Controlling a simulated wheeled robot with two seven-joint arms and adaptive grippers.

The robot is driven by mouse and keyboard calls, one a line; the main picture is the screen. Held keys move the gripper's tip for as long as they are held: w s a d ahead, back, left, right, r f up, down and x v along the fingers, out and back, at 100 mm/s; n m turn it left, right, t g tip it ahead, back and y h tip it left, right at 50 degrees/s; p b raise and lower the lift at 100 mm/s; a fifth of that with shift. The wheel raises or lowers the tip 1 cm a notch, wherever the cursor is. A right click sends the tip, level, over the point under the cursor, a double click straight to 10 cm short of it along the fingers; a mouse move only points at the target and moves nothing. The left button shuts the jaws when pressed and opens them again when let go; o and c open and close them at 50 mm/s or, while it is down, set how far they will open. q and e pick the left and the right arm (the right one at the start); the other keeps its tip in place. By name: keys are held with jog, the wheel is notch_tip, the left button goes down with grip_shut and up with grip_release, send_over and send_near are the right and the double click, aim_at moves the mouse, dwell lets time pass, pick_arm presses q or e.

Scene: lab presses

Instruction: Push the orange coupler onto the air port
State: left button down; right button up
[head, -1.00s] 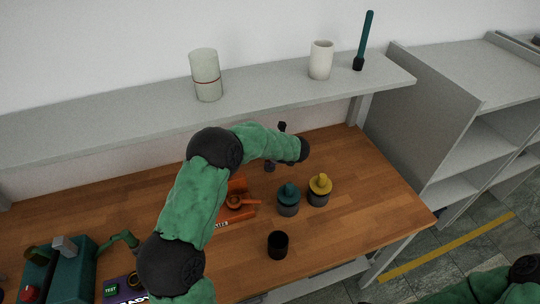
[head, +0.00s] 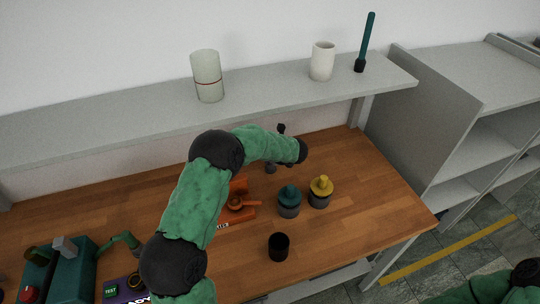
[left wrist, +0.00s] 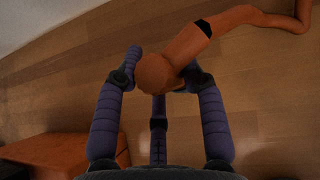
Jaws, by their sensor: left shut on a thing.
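An orange hose (left wrist: 238,17) runs from the coupler up to the right. In the head view my left forearm crosses the table and its wrist (head: 300,151) is over the back of it; the coupler is hidden there and the fingers are mostly hidden. I cannot make out the air port in either view. My right gripper is out of view; only part of that arm shows at bottom right.
An orange block (head: 236,217) with lettering lies partly behind my left arm. A teal-topped pot (head: 289,203), a yellow-topped pot (head: 320,194) and a black cup (head: 278,246) stand right of it. A teal machine (head: 66,275) is at bottom left. A shelf (head: 270,100) overhangs the table's back.

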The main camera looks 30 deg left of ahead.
pick_arm(q)
jog(key=shift+w+r, duration=0.1)
jog(key=shift+r, duration=0.55)
jog(key=shift+w+d+r+p, duration=0.1)
jog(key=shift+d+r+p, duration=0.15)
jog(key=shift+r, duration=0.35)
jog(key=shift+w+d+r+p, duration=0.15)
jog(key=shift+r+p, duration=0.2)
jog(key=shift+r, duration=0.25)
jog(key=w+d+p, duration=0.2)
jog(key=w+d, duration=0.7)
jog(key=d, duration=0.4)
jog(key=s+a+r+n+g+p, duration=0.1)
jog(key=s+a, duration=0.3)
jog(key=s, duration=0.7)
jog(key=s+a+r+n+g+p, duration=0.2)
jog(key=s+a+r+n, duration=0.1)
jog(key=s, duration=0.8)
jog(key=s+a+r+n+g+y+p, duration=0.1)
jog(key=s+a+r, duration=0.3)
jog(key=s, duration=0.7)
jog(key=shift+s+a+r+n+g+p, duration=0.25)
jog(key=shift+a+n+g+p, duration=0.3)
jog(key=shift+a+p, duration=0.4)
jog(key=shift+a, duration=0.1)
jog(key=shift+f+b, duration=2.15)
jog(key=shift+f, duration=0.7)
